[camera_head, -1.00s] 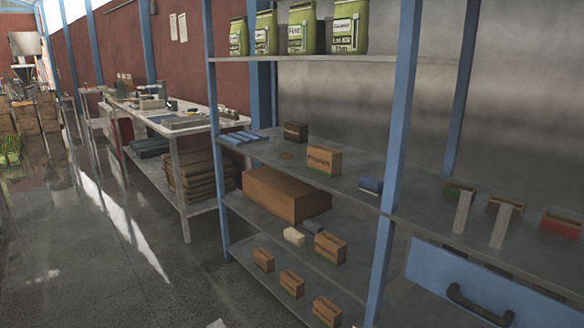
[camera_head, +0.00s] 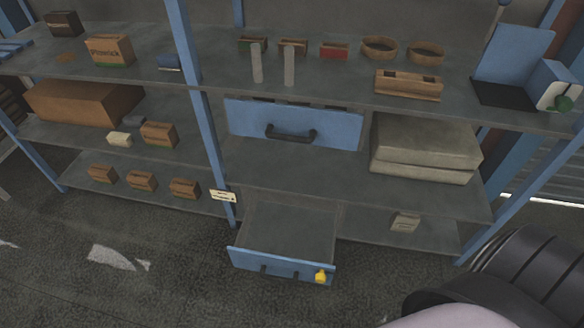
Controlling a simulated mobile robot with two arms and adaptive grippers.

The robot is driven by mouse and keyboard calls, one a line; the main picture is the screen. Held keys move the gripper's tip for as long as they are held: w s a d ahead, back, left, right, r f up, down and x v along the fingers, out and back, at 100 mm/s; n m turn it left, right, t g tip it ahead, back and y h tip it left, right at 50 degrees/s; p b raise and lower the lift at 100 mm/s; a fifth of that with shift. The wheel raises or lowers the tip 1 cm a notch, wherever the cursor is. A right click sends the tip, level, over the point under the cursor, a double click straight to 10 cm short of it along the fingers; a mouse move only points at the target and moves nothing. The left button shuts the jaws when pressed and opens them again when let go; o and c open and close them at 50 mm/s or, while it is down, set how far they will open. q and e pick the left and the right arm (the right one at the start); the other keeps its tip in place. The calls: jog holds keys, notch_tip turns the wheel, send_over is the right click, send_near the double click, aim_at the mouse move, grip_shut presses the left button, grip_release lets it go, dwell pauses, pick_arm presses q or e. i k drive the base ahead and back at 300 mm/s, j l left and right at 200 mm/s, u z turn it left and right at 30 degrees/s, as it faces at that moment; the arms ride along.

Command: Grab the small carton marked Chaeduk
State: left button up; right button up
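Several small brown cartons stand on the left shelves, and I cannot read Chaeduk on any of them. On the lowest left shelf are a left carton (camera_head: 103,174), a middle carton (camera_head: 141,181) and a right carton (camera_head: 184,188). A larger carton (camera_head: 109,50) on the upper shelf has printing that looks like Pinswick. A dark brown carton (camera_head: 62,24) stands behind it at far left. Neither gripper shows; a dark part of my arm fills the lower right corner.
A long brown box (camera_head: 84,102) lies on the middle left shelf. A blue drawer (camera_head: 292,127) is under the upper shelf. A lower drawer (camera_head: 283,266) stands pulled out, with a yellow item on its front. Blue posts divide the shelves. Floor at lower left is clear.

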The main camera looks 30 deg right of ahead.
aim_at(180, 188)
jog(key=j+z, duration=0.1)
jog(key=z, duration=0.75)
jog(key=i+j+z, duration=0.15)
jog(key=j, duration=0.4)
jog(key=i+j+z, duration=0.1)
jog(key=j, duration=0.45)
jog(key=i+j+z, duration=0.15)
jog(key=j, duration=0.4)
jog(key=i+j+z, duration=0.15)
jog(key=j, duration=0.45)
jog(key=i+j+z, duration=0.15)
jog(key=j, duration=0.4)
jog(key=k, duration=0.05)
